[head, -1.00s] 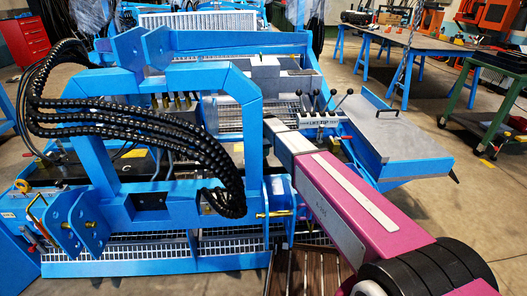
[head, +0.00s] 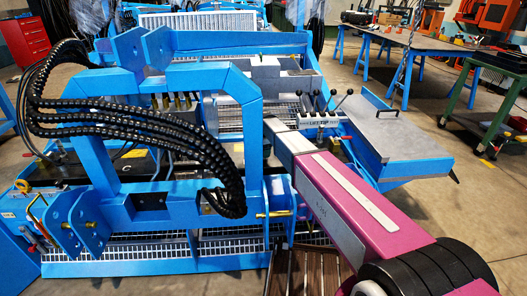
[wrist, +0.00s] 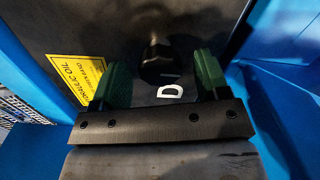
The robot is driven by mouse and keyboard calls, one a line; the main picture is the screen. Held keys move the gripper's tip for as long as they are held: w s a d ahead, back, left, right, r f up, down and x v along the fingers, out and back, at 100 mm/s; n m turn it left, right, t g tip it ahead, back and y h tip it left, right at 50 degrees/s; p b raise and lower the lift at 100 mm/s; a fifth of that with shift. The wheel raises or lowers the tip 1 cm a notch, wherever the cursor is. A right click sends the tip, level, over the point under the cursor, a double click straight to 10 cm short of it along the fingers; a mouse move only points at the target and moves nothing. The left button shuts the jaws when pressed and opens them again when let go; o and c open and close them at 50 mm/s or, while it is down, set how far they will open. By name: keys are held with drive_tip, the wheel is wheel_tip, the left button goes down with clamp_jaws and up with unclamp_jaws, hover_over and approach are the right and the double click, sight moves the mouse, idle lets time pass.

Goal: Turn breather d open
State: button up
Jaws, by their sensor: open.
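Breather d is a black faceted cap (wrist: 160,62) on a dark panel in the wrist view. A white letter D (wrist: 170,91) is marked just below it. My gripper (wrist: 157,70) has two green fingers spread apart, one on each side of the cap. Gaps show between the fingers and the cap, so it is not gripped. Whether the cap is turned open or shut cannot be told. In the head view, my magenta arm reaches into the blue machine, and neither my gripper nor the cap can be made out there.
A yellow hydraulic oil label (wrist: 83,75) lies left of the cap. Blue walls (wrist: 280,110) rise close on the right. In the head view, a blue frame (head: 180,80) with black hoses (head: 130,125) and a bank of levers (head: 318,108) stand near my arm.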

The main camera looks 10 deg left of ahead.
wheel_tip(320, 180, up, 11)
drive_tip(key=shift+f, duration=0.15)
idle(0.4)
